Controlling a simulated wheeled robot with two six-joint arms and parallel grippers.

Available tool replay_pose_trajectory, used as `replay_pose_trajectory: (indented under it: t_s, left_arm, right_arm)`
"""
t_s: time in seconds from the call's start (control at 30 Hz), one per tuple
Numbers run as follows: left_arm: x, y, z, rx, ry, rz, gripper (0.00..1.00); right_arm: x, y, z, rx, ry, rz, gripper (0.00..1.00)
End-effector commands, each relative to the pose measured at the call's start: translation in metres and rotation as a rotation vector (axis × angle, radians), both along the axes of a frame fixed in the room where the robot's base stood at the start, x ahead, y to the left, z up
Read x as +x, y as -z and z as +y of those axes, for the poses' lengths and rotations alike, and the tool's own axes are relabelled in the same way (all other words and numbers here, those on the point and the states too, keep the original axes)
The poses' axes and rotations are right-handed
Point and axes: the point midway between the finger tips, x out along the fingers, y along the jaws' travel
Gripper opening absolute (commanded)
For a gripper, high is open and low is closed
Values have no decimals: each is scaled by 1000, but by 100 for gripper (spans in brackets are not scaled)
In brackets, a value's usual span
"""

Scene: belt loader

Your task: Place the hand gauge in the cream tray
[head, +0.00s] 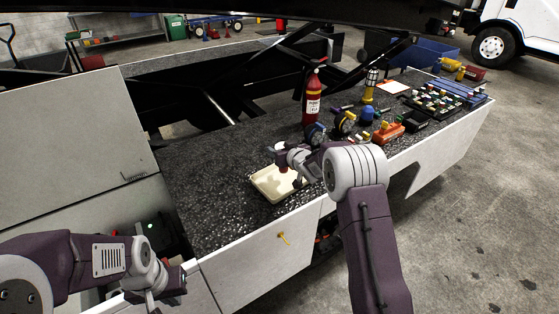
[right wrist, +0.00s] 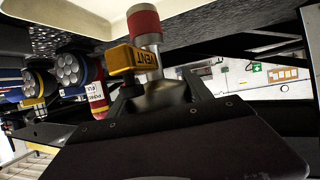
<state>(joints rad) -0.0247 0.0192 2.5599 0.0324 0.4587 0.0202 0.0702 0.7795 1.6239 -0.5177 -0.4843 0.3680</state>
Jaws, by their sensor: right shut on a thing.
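The cream tray (head: 265,187) lies flat on the speckled dark worktop near its front edge. My right gripper (head: 284,160) is over the tray and covers part of it. It is shut on the hand gauge, which shows as a small red part (head: 283,169) in the head view. In the right wrist view the hand gauge (right wrist: 144,28) has a red end, a silver stem and a yellow tag reading VENT; its other side is hidden. I cannot tell whether it touches the tray. My left gripper (head: 172,283) is low at the left, in front of the cabinet, its jaws unclear.
A red fire extinguisher (head: 313,97) stands behind the tray. Blue and yellow connectors (head: 345,122), an orange box (head: 388,133) and a black rack (head: 433,104) of small parts crowd the worktop to the right. The worktop (head: 215,195) left of the tray is clear.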

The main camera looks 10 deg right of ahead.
Motion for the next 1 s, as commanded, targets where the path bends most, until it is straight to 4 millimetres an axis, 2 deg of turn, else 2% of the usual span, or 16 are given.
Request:
replay_pose_trajectory:
  t_s: [0.1, 0.27, 0.5, 0.87, 0.9, 0.97, 1.0]
  left_arm:
    - [0, 0, 0, 0, 0, 0, 0]
    - [0, 1, 0, 0, 0, 0, 0]
    - [0, 7, 0, 0, 0, 0, 0]
    - [0, 10, 0, 0, 0, 0, 0]
    - [0, 9, 0, 0, 0, 0, 0]
    - [0, 9, 0, 0, 0, 0, 0]
    - [0, 9, 0, 0, 0, 0, 0]
  right_arm:
    - [11, 5, 4, 1, 0, -4, 0]
    - [12, 8, 4, 1, 0, -3, 0]
    - [12, 46, 4, 1, 0, -1, 0]
    - [12, 50, 4, 1, 0, -4, 0]
    - [11, 50, 4, 0, 0, -1, 66]
    - [11, 50, 4, 0, 0, -1, 80]
    - [11, 50, 4, 0, 0, -1, 80]
